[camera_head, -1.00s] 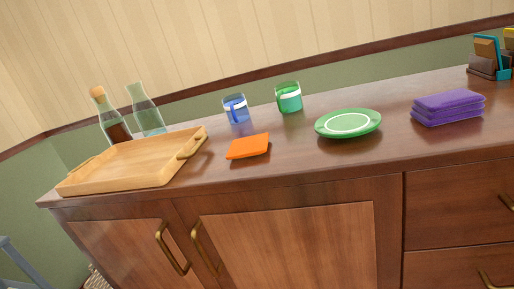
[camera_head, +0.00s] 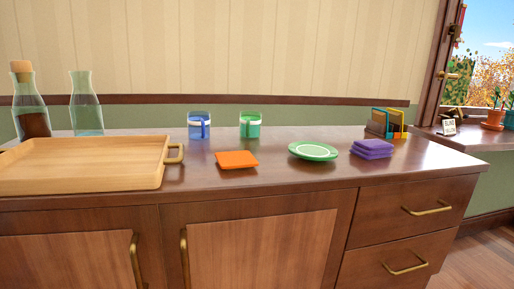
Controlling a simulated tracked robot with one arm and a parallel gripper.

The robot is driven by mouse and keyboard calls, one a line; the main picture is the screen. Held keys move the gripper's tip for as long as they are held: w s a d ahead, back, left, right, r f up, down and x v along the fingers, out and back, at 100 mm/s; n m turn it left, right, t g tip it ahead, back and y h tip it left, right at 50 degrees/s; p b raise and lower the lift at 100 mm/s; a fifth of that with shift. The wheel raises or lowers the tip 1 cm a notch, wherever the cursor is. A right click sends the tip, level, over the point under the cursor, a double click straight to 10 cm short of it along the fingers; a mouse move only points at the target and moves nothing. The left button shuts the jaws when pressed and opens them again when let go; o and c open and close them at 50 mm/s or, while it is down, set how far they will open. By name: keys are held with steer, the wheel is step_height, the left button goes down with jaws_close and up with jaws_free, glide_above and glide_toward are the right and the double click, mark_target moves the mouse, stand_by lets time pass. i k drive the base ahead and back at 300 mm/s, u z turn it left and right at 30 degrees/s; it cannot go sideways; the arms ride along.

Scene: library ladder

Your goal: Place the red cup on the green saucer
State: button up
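The green saucer (camera_head: 313,151) lies on the wooden sideboard top, right of the middle. Nothing stands on it. I see no red cup in this view. A blue cup (camera_head: 199,125) and a green cup (camera_head: 250,125) stand side by side behind an orange square (camera_head: 237,160). My gripper does not show.
A wooden tray (camera_head: 82,180) with brass handles fills the sideboard's left part. Two glass bottles (camera_head: 30,110) stand behind it. Folded purple cloths (camera_head: 372,149) and a coloured holder (camera_head: 386,123) are right of the saucer. A windowsill with plants (camera_head: 493,119) is far right.

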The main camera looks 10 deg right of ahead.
mark_target(316, 152)
steer(key=u, duration=0.35)
steer(key=i, duration=1.15)
steer(key=z, duration=0.3)
